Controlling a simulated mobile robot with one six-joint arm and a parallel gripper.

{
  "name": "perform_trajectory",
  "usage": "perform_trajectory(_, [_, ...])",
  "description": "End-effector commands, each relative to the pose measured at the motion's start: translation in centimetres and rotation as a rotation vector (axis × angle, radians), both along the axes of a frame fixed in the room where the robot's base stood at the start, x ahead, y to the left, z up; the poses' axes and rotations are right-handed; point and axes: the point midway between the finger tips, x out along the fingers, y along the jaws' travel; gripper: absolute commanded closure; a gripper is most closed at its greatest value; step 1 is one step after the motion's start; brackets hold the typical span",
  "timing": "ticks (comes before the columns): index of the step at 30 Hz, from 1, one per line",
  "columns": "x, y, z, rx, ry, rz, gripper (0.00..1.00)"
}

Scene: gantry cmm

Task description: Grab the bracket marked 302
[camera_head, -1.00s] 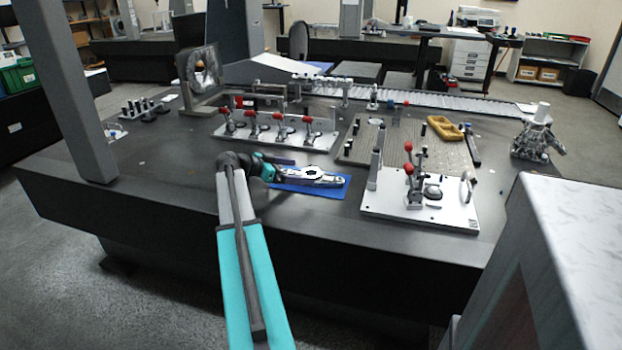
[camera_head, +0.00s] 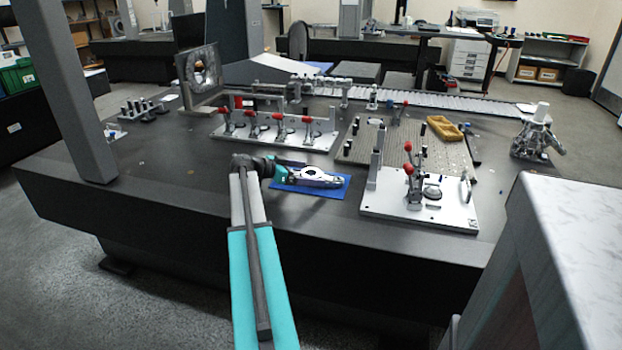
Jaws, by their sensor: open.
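A silver-grey metal bracket (camera_head: 318,177) lies flat on a blue mat (camera_head: 330,190) near the front edge of the dark table. Its marking is too small to read. My gripper (camera_head: 292,167) is at the left end of the bracket, with its teal part beside that end. One dark finger reaches along the bracket's far side. The jaws are open. Whether they touch the bracket cannot be told, and the nearer finger is hard to make out.
A white fixture plate (camera_head: 420,209) with red-knobbed clamps stands to the right. A long clamp fixture (camera_head: 275,135) stands behind the bracket. A perforated plate (camera_head: 395,146) with a yellow part (camera_head: 444,128) is at the back right. Bare table lies left of my gripper.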

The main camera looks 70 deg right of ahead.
Motion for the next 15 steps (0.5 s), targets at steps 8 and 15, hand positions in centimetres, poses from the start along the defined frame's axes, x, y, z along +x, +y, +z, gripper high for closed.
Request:
perform_trajectory(8, [0.06,0.04,-0.03,0.001,-0.001,0.0,0.35])
perform_trajectory(15, [0.19,0.0,-0.01,0.0,-0.002,0.004,0.67])
